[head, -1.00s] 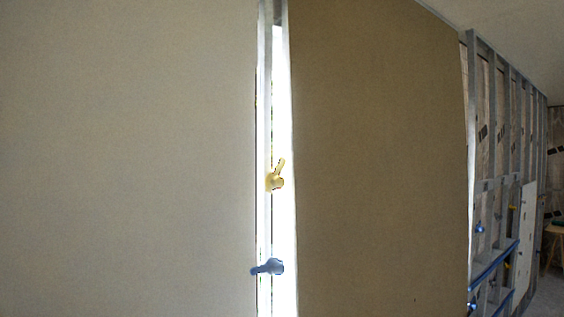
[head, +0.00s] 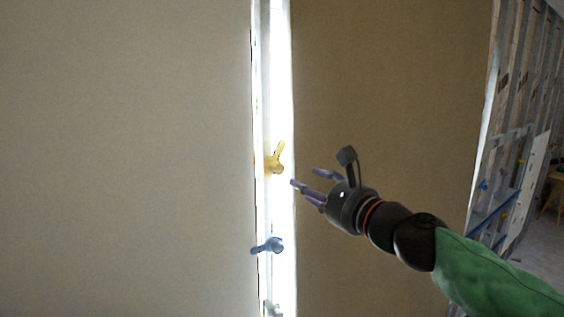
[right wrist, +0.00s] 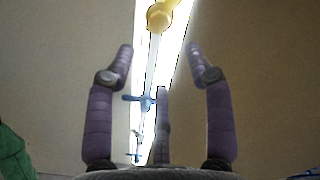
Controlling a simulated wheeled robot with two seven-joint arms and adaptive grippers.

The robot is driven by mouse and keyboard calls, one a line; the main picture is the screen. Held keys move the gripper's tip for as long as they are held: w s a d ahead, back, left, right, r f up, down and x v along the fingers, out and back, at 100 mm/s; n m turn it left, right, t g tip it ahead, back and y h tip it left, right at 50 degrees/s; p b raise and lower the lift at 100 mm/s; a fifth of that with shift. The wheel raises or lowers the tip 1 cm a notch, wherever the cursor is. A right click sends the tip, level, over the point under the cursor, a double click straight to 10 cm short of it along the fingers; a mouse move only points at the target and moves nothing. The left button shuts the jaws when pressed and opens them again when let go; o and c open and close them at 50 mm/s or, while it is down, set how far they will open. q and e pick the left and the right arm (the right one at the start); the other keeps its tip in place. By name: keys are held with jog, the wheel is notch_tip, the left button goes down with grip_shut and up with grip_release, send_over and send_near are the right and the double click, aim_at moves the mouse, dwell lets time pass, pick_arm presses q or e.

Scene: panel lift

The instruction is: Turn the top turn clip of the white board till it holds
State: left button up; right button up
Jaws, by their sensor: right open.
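The pale white board (head: 125,160) fills the left of the head view. The yellow top turn clip (head: 276,160) sits in the bright gap beside its right edge, its lever pointing up and slightly right, not across the board. The clip also shows at the top of the right wrist view (right wrist: 158,17). My right gripper (head: 305,179) is open and empty, just right of and slightly below the yellow clip, apart from it. In the right wrist view its spread fingers (right wrist: 160,55) point toward the clip. My left gripper is not in view.
A blue turn clip (head: 268,245) lies below, its lever pointing left to the white board's edge. Another clip (head: 272,309) shows faintly at the bottom. A brown board (head: 400,90) stands right of the gap, behind my right arm. Open wall framing (head: 515,130) is at far right.

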aim_at(279, 169)
jog(key=x, duration=1)
jog(key=shift+w+a+r+p, duration=0.2)
jog(key=shift+w+a+p, duration=0.1)
jog(key=shift+p, duration=0.05)
grip_shut()
